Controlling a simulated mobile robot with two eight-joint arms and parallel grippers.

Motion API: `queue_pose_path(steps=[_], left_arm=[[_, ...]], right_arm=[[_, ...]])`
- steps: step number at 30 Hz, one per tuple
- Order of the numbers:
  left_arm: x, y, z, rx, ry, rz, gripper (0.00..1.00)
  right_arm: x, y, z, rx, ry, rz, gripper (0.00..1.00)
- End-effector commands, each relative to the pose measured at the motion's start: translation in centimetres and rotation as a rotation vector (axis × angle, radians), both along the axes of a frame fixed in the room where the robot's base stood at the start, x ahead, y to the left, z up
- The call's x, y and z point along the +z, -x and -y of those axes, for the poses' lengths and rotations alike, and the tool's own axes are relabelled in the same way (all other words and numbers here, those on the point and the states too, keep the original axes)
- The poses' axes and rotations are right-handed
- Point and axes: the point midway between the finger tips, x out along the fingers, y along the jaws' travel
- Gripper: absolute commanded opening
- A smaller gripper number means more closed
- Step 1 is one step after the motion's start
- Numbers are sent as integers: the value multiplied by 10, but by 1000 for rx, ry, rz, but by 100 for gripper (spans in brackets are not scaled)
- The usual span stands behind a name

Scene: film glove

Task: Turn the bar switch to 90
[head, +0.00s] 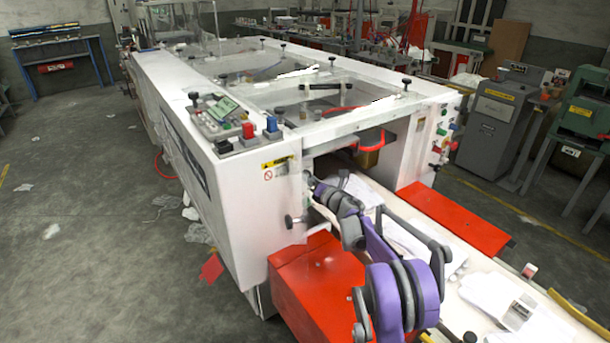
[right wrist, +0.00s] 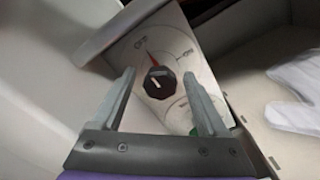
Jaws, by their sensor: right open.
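In the right wrist view the bar switch is a black knob (right wrist: 160,83) on a pale metal plate (right wrist: 180,50) with printed markings. A red pointer mark (right wrist: 152,60) sits at its upper left edge, towards a printed label. My right gripper (right wrist: 158,76) is open, with one grey finger on each side of the knob. I see a gap between knob and fingers; the depth between them is hard to tell. In the head view my purple and grey arm reaches into the white machine (head: 235,195), whose body hides the switch. My left gripper is not in view.
Below my arm in the head view are a red box (head: 318,285) and a white conveyor bed with white gloves (head: 500,300). A red panel (head: 453,217) lies at the right. In the right wrist view a white glove (right wrist: 298,90) lies at the right.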

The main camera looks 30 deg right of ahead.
Motion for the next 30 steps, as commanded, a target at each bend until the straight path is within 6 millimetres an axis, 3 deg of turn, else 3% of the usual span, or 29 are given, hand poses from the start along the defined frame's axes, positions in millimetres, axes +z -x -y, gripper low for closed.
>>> queue_pose_path(steps=[11,24,30], left_arm=[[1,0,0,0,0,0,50],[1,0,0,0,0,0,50],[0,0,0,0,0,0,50]], right_arm=[[0,-7,-1,0,0,0,76],[0,-6,-1,0,0,0,0],[0,-6,-1,0,-8,-1,0]])
